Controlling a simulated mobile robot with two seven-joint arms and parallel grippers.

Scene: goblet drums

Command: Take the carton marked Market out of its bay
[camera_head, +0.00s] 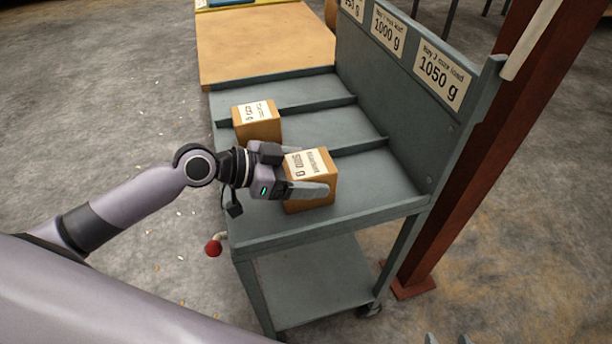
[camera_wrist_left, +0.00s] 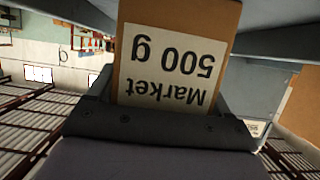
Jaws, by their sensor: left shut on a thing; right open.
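The carton marked Market 500 g (camera_head: 323,168) is a brown box with a white label, at the near bay of the grey cart. In the left wrist view the carton (camera_wrist_left: 228,20) shows its label upside down, close to the camera. My left gripper (camera_head: 298,172) is shut on this carton, with one finger on each side of it. I cannot tell whether the carton's base touches the bay floor. My right gripper (camera_head: 447,339) shows only its fingertips at the bottom edge; it is open and apart from the cart.
A second labelled carton (camera_head: 258,128) stands in the middle bay. Low dividers (camera_head: 355,147) separate the bays. The cart's back panel (camera_head: 400,95) carries load signs, the nearest reading 1050 g (camera_head: 441,76). A rust-red post (camera_head: 485,140) stands at right. A wooden board (camera_head: 262,45) lies beyond.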

